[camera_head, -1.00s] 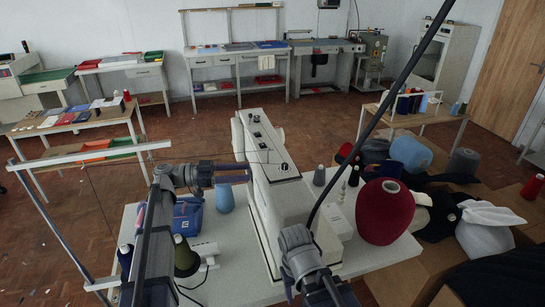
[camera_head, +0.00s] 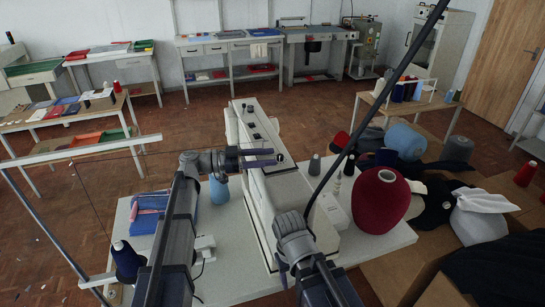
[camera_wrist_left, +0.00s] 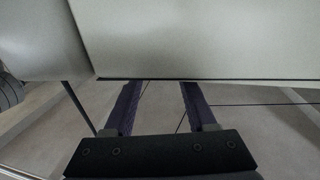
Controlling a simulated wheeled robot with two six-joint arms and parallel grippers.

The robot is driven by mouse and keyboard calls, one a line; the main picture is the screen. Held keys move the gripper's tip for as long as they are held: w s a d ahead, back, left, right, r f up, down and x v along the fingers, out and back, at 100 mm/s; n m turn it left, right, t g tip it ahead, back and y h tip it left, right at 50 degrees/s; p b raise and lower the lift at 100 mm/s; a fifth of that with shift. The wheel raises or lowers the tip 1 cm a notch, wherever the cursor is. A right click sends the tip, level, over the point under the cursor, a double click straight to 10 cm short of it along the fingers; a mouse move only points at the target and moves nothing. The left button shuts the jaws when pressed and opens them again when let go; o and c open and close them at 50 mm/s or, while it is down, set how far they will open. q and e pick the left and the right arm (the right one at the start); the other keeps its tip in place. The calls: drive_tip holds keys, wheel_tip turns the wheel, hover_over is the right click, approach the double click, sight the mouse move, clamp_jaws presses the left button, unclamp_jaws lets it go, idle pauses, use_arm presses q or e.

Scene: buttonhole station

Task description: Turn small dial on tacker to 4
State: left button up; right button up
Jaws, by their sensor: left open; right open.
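The tacker is the long white machine (camera_head: 283,190) in the middle of the white table, with several small dark dials (camera_head: 250,110) along its top. Another dark knob (camera_head: 257,136) sits nearer, and numbers on the dials are too small to read. My left gripper (camera_head: 272,157) reaches in from the left, level over the tacker's top near its front end, with its fingertips by a small dark round part (camera_head: 281,157). In the left wrist view, the open, empty fingers (camera_wrist_left: 155,95) point at a pale surface. My right gripper (camera_head: 290,268) is low by the tacker's front right, partly hidden.
A dark red yarn cone (camera_head: 379,203) stands on the table (camera_head: 240,270) right of the tacker. A light blue cone (camera_head: 219,188) stands to its left, beside my left arm. Dark and white cloth (camera_head: 480,212) heaps at the right. A dark cable crosses the view.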

sight(280, 157)
use_arm(q)
drive_tip(key=shift+w+d, duration=0.15)
drive_tip(key=shift+d, duration=0.95)
drive_tip(key=shift+c, duration=0.4)
clamp_jaws()
